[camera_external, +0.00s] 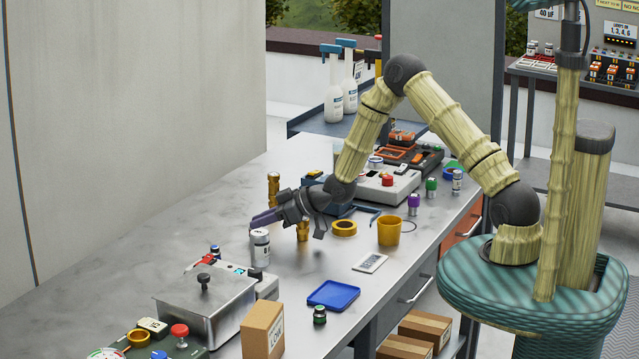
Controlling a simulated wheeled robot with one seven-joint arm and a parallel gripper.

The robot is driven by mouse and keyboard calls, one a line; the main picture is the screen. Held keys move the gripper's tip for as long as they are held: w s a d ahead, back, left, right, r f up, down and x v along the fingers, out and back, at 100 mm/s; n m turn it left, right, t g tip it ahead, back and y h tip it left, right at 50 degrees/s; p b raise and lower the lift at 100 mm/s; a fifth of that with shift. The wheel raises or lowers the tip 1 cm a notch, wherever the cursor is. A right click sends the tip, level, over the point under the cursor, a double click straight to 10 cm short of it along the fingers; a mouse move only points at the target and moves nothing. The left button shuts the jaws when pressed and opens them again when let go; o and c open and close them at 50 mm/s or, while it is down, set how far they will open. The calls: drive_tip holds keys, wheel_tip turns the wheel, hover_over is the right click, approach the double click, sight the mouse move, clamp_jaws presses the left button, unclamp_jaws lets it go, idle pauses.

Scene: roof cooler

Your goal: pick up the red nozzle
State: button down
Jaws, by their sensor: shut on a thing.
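My gripper (264,218) is low over the workbench, its dark purplish fingers pointing left. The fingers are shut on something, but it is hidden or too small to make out. No red shows between the fingers. A small red piece (205,261) lies at the back of the grey metal box (205,304), left of and nearer than my gripper. I cannot tell whether it is the red nozzle. A white canister (260,249) stands just below the fingers in the picture. A brass fitting (303,230) stands below the gripper body, and another (273,188) behind it.
A yellow cup (389,231), a yellow ring (344,228), a blue tray (334,295) and a cardboard box (263,331) stand nearby. A panel with a red knob (387,181) is behind my arm. The bench's left middle is clear.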

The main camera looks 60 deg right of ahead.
wheel_tip(320, 180, up, 9)
idle(0.3)
